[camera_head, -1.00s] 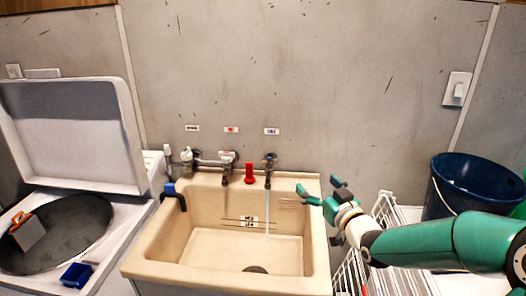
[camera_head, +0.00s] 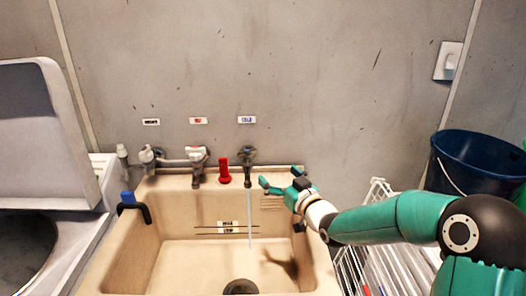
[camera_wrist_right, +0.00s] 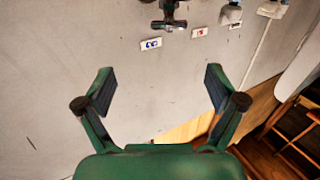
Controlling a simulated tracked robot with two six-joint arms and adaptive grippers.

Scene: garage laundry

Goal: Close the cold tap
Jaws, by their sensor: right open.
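The cold tap (camera_head: 247,156) is on the wall behind the sink, at the right end of the row, under a label with blue lettering (camera_head: 246,119). A thin stream of water (camera_head: 250,220) runs from its spout into the sink (camera_head: 170,262). My right gripper (camera_head: 281,179) is open and empty, just right of the cold tap and apart from it. In the right wrist view, the open fingers (camera_wrist_right: 159,76) frame bare wall, with the cold tap (camera_wrist_right: 168,17) and its label at the top, beyond the fingertips. My left gripper is out of view.
Left of the cold tap are a red object (camera_head: 224,172), the red-labelled tap (camera_head: 197,157) and another valve (camera_head: 148,157). A blue-and-black hook-shaped object (camera_head: 132,205) sits on the sink's left rim. A white rack (camera_head: 378,260) and blue bucket (camera_head: 477,165) stand right.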

